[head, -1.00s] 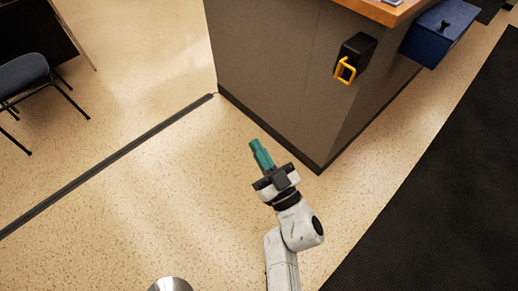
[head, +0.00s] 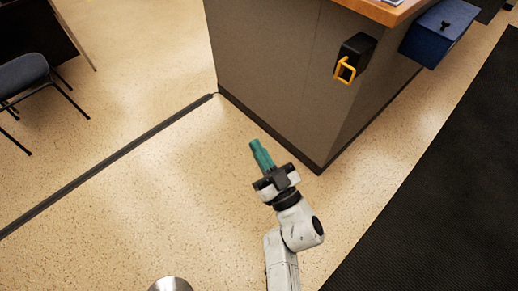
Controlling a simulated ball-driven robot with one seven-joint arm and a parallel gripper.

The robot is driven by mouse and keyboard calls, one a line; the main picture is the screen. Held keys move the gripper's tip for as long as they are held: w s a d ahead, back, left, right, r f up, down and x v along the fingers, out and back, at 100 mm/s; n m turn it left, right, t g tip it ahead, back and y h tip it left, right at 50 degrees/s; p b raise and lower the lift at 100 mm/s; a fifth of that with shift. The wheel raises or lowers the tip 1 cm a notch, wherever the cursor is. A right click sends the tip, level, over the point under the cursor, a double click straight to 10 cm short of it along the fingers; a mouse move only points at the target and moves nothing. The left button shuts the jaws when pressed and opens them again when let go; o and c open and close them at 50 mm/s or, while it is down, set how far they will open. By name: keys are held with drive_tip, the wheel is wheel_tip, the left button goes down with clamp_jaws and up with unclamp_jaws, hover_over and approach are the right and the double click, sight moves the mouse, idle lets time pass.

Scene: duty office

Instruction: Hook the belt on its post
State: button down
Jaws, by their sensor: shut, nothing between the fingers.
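A black box (head: 357,50) is fixed to the end face of the counter, and a yellow loop (head: 345,71) hangs at its front; this looks like the belt's housing and end. No drawn-out belt shows. A shiny rounded metal top (head: 170,284) shows at the bottom edge; it may be the post, but most of it is cut off. My gripper (head: 256,146), with teal fingers, is shut and empty, above the floor to the lower left of the yellow loop and clearly apart from it.
The grey counter (head: 270,75) with a wooden top stands ahead. A blue box (head: 440,32) is on its right side. A dark strip (head: 110,160) crosses the floor at left. A chair (head: 25,75) is at far left, and a black mat (head: 440,190) at right. Floor between is clear.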

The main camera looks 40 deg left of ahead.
drive_tip(key=c, duration=1.8)
unclamp_jaws()
drive_tip(key=o, duration=0.6)
drive_tip(key=b+v, duration=0.1)
drive_tip(key=v, duration=0.9)
drive_tip(key=shift+d, duration=0.4)
drive_tip(key=shift+s, duration=0.1)
drive_tip(key=shift+c, duration=0.8)
